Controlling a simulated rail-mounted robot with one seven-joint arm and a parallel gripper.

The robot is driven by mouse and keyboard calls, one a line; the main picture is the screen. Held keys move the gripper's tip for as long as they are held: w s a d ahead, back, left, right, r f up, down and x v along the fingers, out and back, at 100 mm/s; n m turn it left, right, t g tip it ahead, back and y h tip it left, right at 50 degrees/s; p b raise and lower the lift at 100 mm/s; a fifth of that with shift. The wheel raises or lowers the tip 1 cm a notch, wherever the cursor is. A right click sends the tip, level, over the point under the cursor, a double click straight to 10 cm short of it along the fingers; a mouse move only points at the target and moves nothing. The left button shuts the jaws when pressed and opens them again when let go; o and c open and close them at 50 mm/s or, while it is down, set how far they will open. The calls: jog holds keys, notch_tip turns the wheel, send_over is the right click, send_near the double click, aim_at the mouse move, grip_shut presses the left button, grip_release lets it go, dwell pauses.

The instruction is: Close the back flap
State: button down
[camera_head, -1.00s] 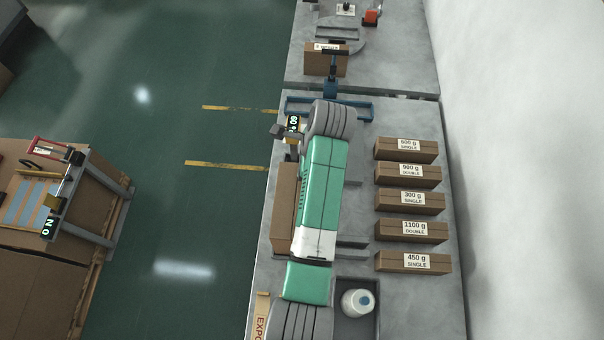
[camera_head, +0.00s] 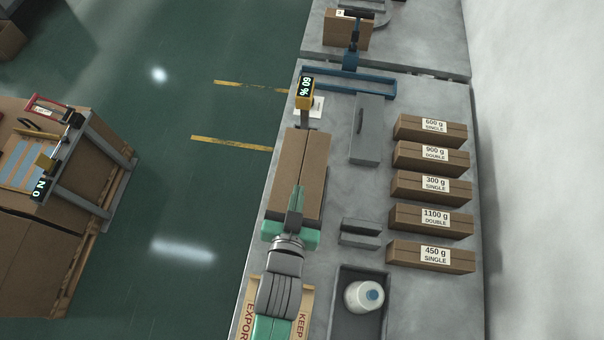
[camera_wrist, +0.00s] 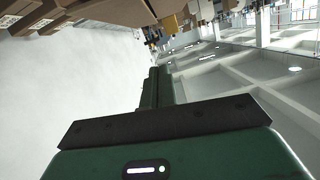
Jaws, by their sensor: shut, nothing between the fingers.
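A brown carton (camera_head: 247,310) lies at the bottom of the head view, with its printed side strips reading EXPOR and KEEP. My arm covers its middle, so I cannot make out its back flap or tell how it stands. My green gripper (camera_head: 297,192) is shut and empty, its narrow fingers over the long brown box (camera_head: 313,160) just above the carton in the picture. I cannot tell whether they touch that box. In the wrist view my gripper (camera_wrist: 153,78) points away from the camera, and no flap shows clearly there.
Several labelled brown boxes (camera_head: 430,188) line the table's right side. A yellow display (camera_head: 305,92), a blue frame (camera_head: 345,82) and a grey block (camera_head: 366,130) stand farther up. Bare tabletop lies between.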

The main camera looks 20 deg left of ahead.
send_over(301, 179)
jog(key=shift+d+f, duration=0.25)
jog(key=shift+f, duration=0.6)
jog(key=f, duration=0.3)
jog(key=shift+a+f, duration=0.2)
jog(key=shift+f, duration=0.4)
jog(key=shift+a+f+b, duration=0.2)
jog(key=shift+f+b, duration=0.25)
jog(key=shift+f, duration=0.5)
notch_tip(301, 179, up, 5)
jog(key=p, duration=0.4)
jog(key=shift+r, duration=0.2)
jog(key=v, duration=0.6)
jog(key=b+v, duration=0.1)
jog(key=v, duration=0.2)
jog(key=shift+s+f, duration=0.2)
jog(key=shift+s, duration=0.25)
